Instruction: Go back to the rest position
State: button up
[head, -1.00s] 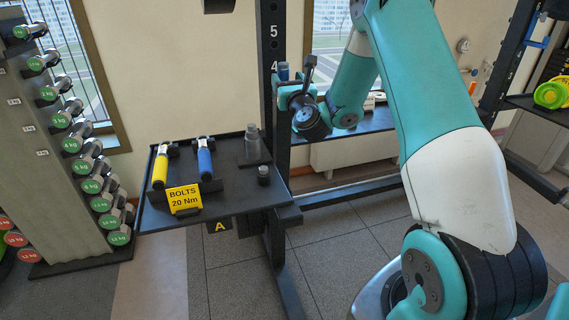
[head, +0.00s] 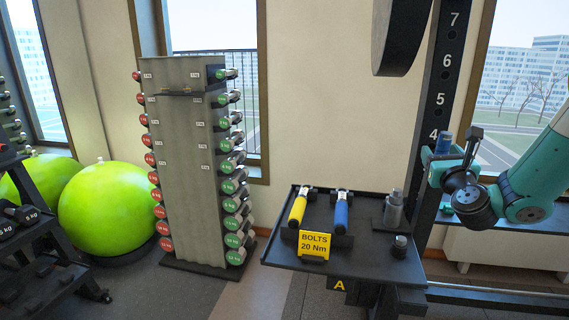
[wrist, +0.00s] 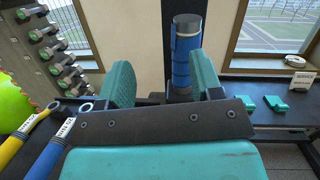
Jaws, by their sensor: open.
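My gripper (head: 454,156) is at the right of the head view, beside the dark numbered upright. In the wrist view its two teal fingers (wrist: 163,82) stand wide apart with nothing gripped between them. A blue-banded dark cylinder (wrist: 186,55) stands upright beyond the fingers, nearer the right one. It also shows in the head view (head: 444,142) just behind the gripper. I cannot tell the exact gap between them, and the cylinder's foot is hidden.
A dark tray (head: 284,250) left of the upright holds a yellow-handled tool (head: 298,210), a blue-handled tool (head: 341,212), a grey stepped cylinder (head: 393,208), a small dark piece (head: 400,246) and a yellow "BOLTS 20 Nm" sign (head: 314,244). A dumbbell rack (head: 183,170) and green ball (head: 104,208) stand left.

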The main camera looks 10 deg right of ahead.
jog(key=s+a+r+n+g+y+p, duration=0.1)
jog(key=s+a+r+n+g+y, duration=0.1)
jog(key=a+n+y, duration=0.5)
jog(key=s+a+r+n+g+y+p, duration=0.15)
jog(key=a+n+y, duration=0.25)
jog(key=a+n, duration=0.65)
jog(key=s+a+n+g+y, duration=0.2)
jog(key=s+a+n+g, duration=0.4)
jog(key=s+a+n, duration=0.3)
jog(key=s+n+g+h+p, duration=0.1)
jog(key=s+n+g+h, duration=0.1)
jog(key=s+n+g, duration=0.3)
jog(key=s+a+f+n+g+h+p, duration=0.1)
jog(key=s+n+g, duration=0.4)
jog(key=s+n, duration=0.8)
jog(key=s+h, duration=0.1)
jog(key=s, duration=0.4)
jog(key=shift+s+a+f+p, duration=0.2)
jog(key=shift+a+p, duration=0.1)
jog(key=shift+p, duration=0.05)
